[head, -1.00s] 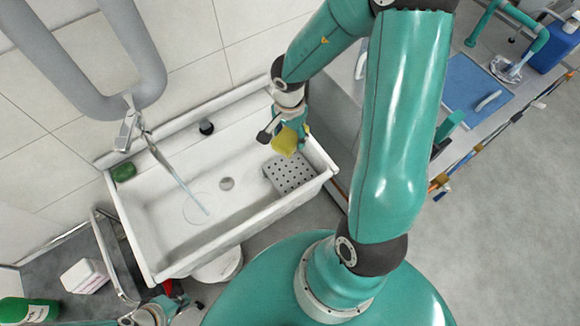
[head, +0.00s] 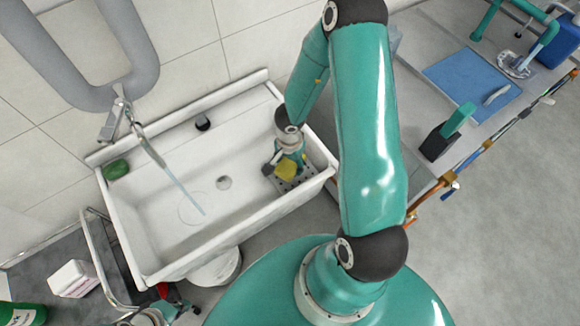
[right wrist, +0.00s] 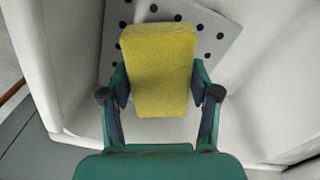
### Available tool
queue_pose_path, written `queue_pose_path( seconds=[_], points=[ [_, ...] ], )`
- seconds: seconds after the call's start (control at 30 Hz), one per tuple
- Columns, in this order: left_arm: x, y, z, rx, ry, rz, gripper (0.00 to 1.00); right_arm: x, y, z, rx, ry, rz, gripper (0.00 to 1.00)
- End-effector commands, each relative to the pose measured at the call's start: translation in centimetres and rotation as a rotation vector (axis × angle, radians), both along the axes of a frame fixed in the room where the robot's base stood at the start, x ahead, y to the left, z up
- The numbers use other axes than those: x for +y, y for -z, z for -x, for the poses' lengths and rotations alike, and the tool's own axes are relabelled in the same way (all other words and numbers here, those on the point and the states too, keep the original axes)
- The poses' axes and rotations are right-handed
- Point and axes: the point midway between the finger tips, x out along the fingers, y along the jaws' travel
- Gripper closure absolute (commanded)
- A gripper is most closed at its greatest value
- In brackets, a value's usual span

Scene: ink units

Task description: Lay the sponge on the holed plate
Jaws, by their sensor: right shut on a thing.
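The yellow sponge (head: 285,172) is held between the fingers of my right gripper (head: 278,170), inside the right end of the sink. In the right wrist view the sponge (right wrist: 160,70) sits upright between both fingers of the gripper (right wrist: 160,95). The grey holed plate (head: 311,182) lies at the sink's right end, under the sponge and partly hidden by it and the gripper. It also shows behind the sponge in the right wrist view (right wrist: 212,30). I cannot tell whether sponge and plate touch.
A bench with a blue mat (head: 470,82) stands at the right. The sink's middle is free.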

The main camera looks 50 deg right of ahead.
Motion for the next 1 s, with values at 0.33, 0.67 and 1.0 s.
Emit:
queue_pose_path(
  seconds=[0.33,0.67,1.0],
  points=[
    [-0.01,0.82,0.00,0.000,0.000,0.000,1.00,-0.03,1.26,-0.02,-0.001,0.000,0.001,0.67],
    [0.00,0.91,0.00,0.000,0.000,0.000,1.00,-0.04,1.46,-0.02,0.000,0.000,0.001,0.14],
    [0.00,0.74,0.00,0.000,0.000,0.000,1.00,-0.05,1.15,-0.04,-0.001,0.000,0.001,0.14]
  ],
)
